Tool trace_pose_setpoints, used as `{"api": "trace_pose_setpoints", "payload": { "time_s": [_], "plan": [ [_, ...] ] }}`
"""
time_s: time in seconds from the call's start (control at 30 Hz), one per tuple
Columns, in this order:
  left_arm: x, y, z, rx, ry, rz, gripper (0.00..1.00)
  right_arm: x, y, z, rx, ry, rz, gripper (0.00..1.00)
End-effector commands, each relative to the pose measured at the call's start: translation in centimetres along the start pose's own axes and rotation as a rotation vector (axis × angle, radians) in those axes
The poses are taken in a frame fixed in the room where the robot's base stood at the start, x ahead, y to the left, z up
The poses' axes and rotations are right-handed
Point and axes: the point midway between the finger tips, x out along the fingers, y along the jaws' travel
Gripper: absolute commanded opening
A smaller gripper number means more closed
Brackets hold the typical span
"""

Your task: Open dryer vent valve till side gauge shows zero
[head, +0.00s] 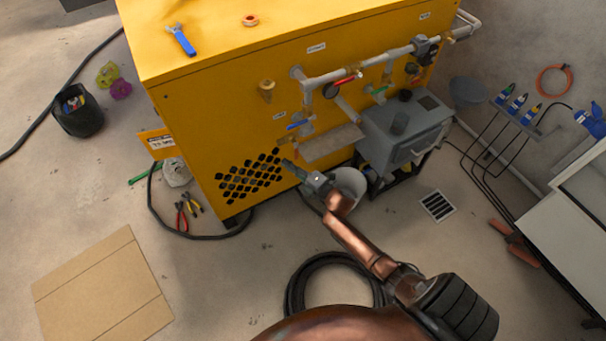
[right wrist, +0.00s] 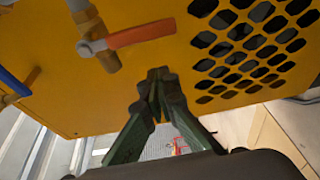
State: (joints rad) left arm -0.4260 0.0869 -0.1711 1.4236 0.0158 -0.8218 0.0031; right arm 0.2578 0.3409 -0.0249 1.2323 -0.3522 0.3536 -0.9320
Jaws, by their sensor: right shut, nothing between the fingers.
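The yellow dryer cabinet (head: 215,110) carries pipes and several lever valves on its side. A valve with an orange-red lever (right wrist: 140,34) shows in the right wrist view, on the yellow panel beside the black grille. A blue lever (head: 299,124) sits above my right gripper in the head view. My right gripper (head: 287,163) is shut and empty, in front of the panel near the grille. Its tips (right wrist: 158,76) are apart from the orange-red lever. My left gripper is out of view.
A grey box unit (head: 403,135) on a stand and a white bucket (head: 350,182) are right of my gripper. A coiled black hose (head: 335,260) lies on the floor below my arm. Pliers (head: 182,216) and flat cardboard (head: 100,290) lie to the left.

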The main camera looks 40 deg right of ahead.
Motion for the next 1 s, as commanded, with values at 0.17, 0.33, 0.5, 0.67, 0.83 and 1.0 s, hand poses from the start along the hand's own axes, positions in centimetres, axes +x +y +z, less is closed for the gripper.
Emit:
{"api": "trace_pose_setpoints", "payload": {
  "time_s": [0.17, 0.33, 0.5, 0.67, 0.83, 1.0],
  "plan": [
    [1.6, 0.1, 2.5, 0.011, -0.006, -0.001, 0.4, -4.0, 0.3, -0.1, 0.001, -0.002, -0.001, 0.0],
    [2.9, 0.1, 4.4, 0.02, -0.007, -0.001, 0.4, -7.2, 0.2, -0.3, 0.0, 0.001, 0.001, 0.0],
    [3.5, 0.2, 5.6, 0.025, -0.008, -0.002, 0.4, -9.3, 0.1, -0.2, 0.0, 0.001, 0.001, 0.0],
    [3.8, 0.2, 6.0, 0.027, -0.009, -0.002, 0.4, -9.9, 0.0, -0.2, 0.0, 0.001, 0.001, 0.0],
    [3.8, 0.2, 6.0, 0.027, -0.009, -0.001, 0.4, -9.9, -0.1, -0.3, 0.0, 0.001, 0.001, 0.0],
    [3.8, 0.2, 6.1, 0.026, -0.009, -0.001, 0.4, -9.9, -0.1, -0.4, 0.001, 0.003, 0.0, 0.0]
  ]
}}
